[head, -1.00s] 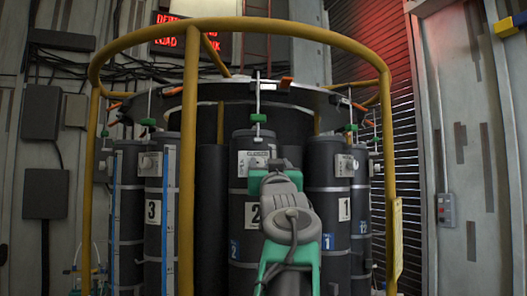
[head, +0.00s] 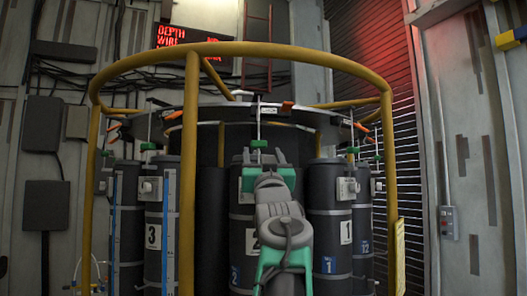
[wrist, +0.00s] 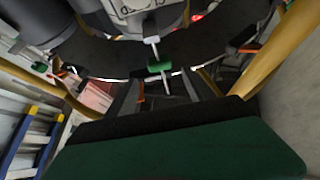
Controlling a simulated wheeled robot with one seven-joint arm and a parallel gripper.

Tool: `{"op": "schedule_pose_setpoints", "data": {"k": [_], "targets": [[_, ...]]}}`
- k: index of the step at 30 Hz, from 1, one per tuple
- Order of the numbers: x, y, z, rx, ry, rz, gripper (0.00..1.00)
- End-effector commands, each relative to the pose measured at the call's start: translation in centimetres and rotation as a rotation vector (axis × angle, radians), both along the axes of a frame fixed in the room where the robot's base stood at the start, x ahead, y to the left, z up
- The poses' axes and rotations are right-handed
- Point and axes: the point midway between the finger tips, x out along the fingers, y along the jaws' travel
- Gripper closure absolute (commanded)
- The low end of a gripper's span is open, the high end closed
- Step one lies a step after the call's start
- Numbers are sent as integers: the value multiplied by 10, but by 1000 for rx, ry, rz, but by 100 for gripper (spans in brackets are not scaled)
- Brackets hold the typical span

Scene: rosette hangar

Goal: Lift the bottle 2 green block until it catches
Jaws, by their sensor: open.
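Bottle 2 (head: 243,212) is a dark cylinder at the middle of the rack, its number label partly hidden by my arm. Its green block (head: 258,144) sits on a thin upright rod above the bottle. The block also shows in the wrist view (wrist: 159,65), where the picture is upside down. My gripper (head: 263,158) is just below the block in the head view. In the wrist view its two dark fingers (wrist: 167,85) are apart and empty, with the block near their tips. I cannot tell whether the block is between them in depth.
A yellow rail (head: 192,130) curves around the rack, with a post left of my arm. Bottle 3 (head: 153,205) stands left and bottle 1 (head: 328,205) right, close beside. An orange lever (head: 287,105) sits on the rim above. A blue ladder (wrist: 35,140) shows in the wrist view.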

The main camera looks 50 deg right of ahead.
Motion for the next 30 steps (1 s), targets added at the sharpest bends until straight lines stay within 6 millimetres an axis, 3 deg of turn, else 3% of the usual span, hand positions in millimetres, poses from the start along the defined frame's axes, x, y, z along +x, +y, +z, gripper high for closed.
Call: {"op": "schedule_pose_setpoints", "data": {"k": [12,30], "targets": [[17,-17,21,-1,-1,1,38],[38,-38,37,0,-1,1,38]]}}
